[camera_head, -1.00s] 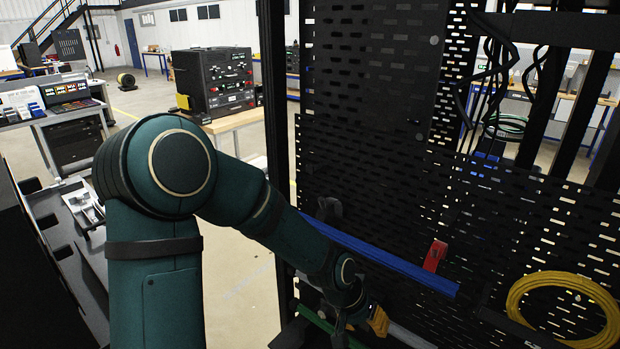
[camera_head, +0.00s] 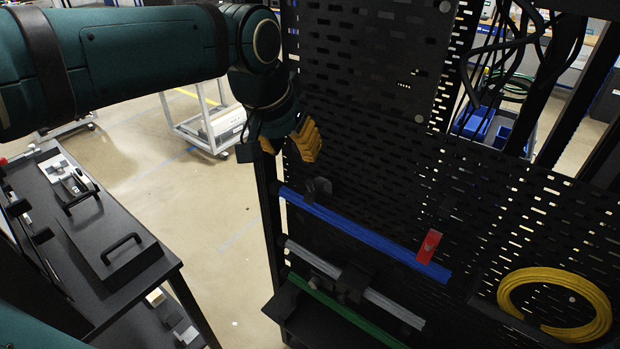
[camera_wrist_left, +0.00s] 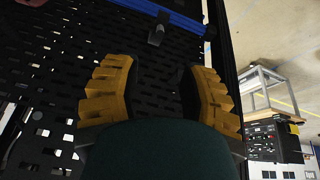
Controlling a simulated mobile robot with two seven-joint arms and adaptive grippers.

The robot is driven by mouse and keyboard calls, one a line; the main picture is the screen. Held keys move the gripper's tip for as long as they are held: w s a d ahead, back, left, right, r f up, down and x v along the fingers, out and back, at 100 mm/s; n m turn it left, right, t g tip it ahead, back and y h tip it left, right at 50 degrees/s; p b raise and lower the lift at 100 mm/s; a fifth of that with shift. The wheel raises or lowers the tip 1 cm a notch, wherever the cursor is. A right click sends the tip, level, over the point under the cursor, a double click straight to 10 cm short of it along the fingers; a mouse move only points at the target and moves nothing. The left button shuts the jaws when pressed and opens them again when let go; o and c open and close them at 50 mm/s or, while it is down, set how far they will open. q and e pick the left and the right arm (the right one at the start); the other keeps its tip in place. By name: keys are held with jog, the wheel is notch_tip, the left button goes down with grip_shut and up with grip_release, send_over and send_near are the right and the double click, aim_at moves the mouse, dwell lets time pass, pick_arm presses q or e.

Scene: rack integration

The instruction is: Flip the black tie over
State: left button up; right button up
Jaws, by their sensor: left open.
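A black tie (camera_head: 318,188) stands up at the left end of the blue cable bundle (camera_head: 360,232) on the rack. It also shows in the left wrist view (camera_wrist_left: 157,30), above the space between my fingers. Another black tie (camera_head: 353,282) sits on the grey bundle (camera_head: 392,306) below. A red tie (camera_head: 430,247) is near the blue bundle's right end. My left gripper (camera_head: 288,143) is open and empty, above and left of the upper black tie and apart from it. Both yellow-padded fingers show in the left wrist view (camera_wrist_left: 160,88). My right gripper is out of view.
The black perforated rack panel (camera_head: 400,170) fills the right side. A green bundle (camera_head: 340,313) runs below the grey one, and a yellow cable coil (camera_head: 555,300) hangs at lower right. A dark bench (camera_head: 125,290) with handles stands left. Open floor lies between bench and rack.

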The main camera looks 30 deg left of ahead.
aim_at(307, 180)
pick_arm(q)
jog(key=x, duration=1.2)
jog(key=shift+f, duration=0.1)
jog(key=shift+o, duration=0.2)
grip_shut()
